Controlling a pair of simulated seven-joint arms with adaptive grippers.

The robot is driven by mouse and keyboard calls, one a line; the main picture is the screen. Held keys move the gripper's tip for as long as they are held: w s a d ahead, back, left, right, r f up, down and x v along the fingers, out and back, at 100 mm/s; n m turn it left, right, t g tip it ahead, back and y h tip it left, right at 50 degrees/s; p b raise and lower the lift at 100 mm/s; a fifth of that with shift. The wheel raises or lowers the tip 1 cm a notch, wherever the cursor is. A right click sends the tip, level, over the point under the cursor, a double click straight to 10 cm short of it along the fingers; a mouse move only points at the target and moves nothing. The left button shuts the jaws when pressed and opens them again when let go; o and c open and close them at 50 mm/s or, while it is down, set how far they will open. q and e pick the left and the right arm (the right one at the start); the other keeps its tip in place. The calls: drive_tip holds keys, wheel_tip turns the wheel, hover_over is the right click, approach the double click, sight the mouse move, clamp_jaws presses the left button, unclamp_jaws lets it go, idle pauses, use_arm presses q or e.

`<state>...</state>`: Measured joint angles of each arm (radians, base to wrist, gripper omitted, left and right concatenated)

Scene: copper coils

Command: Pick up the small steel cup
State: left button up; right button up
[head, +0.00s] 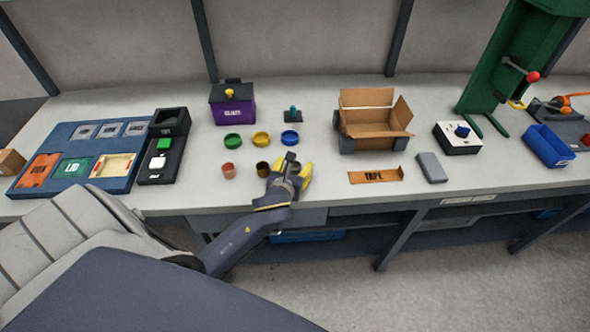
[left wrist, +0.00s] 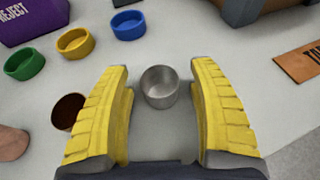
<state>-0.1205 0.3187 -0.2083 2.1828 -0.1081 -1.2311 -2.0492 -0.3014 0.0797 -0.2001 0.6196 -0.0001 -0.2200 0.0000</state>
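The small steel cup (left wrist: 160,87) stands upright and empty on the bench in the left wrist view. It is between and a little ahead of the yellow fingers of my left gripper (left wrist: 163,108), which are spread wide with a gap to the cup on each side. In the head view my left gripper (head: 291,166) is low over the bench's front part and hides the cup. A dark brown-filled cup (left wrist: 68,112) stands just left of the left finger. My right gripper is not in either view.
An open cardboard box (head: 375,122) and an orange-brown label strip (head: 376,176) are to the right. The bench's front edge is close below the gripper.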

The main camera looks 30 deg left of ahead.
use_arm(q)
drive_tip(key=c, duration=1.1)
drive_tip(key=shift+r, duration=0.1)
